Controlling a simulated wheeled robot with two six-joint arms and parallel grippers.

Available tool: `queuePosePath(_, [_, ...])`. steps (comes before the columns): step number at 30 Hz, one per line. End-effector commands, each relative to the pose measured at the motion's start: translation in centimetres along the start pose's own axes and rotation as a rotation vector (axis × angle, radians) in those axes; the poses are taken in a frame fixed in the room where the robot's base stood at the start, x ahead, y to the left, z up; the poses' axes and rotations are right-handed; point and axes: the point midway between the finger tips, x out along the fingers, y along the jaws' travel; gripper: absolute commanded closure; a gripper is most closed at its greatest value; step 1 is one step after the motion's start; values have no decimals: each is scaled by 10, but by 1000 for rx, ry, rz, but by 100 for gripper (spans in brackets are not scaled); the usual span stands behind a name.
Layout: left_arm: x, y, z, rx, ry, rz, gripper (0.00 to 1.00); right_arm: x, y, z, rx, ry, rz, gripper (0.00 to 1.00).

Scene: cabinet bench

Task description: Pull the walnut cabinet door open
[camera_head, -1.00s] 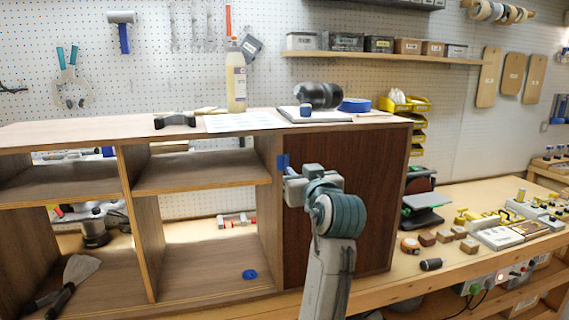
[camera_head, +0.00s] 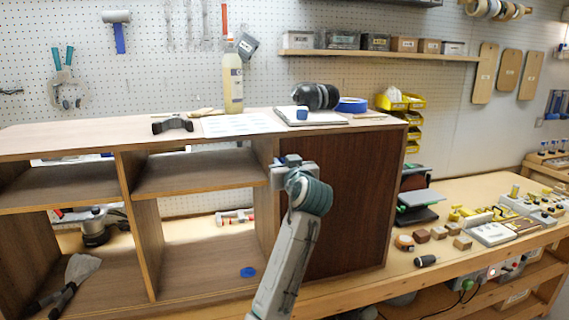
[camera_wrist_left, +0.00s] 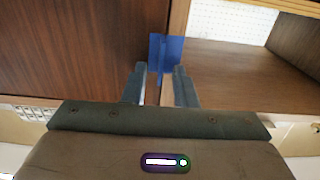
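The walnut cabinet door (camera_head: 345,205) is the dark brown panel at the cabinet's right end, and it looks shut. In the left wrist view the door (camera_wrist_left: 75,45) fills the left side. A blue handle (camera_wrist_left: 167,50) sits at the door's edge beside the open shelves. My left gripper (camera_head: 283,163) is at that edge in the head view and largely hides the handle. In the wrist view its two fingers (camera_wrist_left: 160,85) are apart, with the handle just beyond and partly between them. Whether they touch it I cannot tell. My right gripper is in neither view.
Open shelf compartments (camera_head: 200,172) lie left of the door. Ear defenders (camera_head: 316,96), a bottle (camera_head: 233,75) and a tape roll (camera_head: 353,105) stand on the cabinet top. The bench right of the door holds wooden blocks (camera_head: 438,232) and a dark cylinder (camera_head: 426,260).

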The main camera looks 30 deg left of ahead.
Motion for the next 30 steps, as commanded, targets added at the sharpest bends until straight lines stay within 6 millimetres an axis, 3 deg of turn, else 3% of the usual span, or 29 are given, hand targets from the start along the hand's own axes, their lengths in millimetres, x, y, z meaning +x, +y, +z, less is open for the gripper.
queuePosePath(2, [0, 0, 0, 0, 0, 0, 76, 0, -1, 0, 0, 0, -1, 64])
queuePosePath(6, [0, 0, 0, 0, 0, 0, 100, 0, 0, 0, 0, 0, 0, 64])
queuePosePath(30, [0, 0, 0, 0, 0, 0, 100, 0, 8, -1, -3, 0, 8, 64])
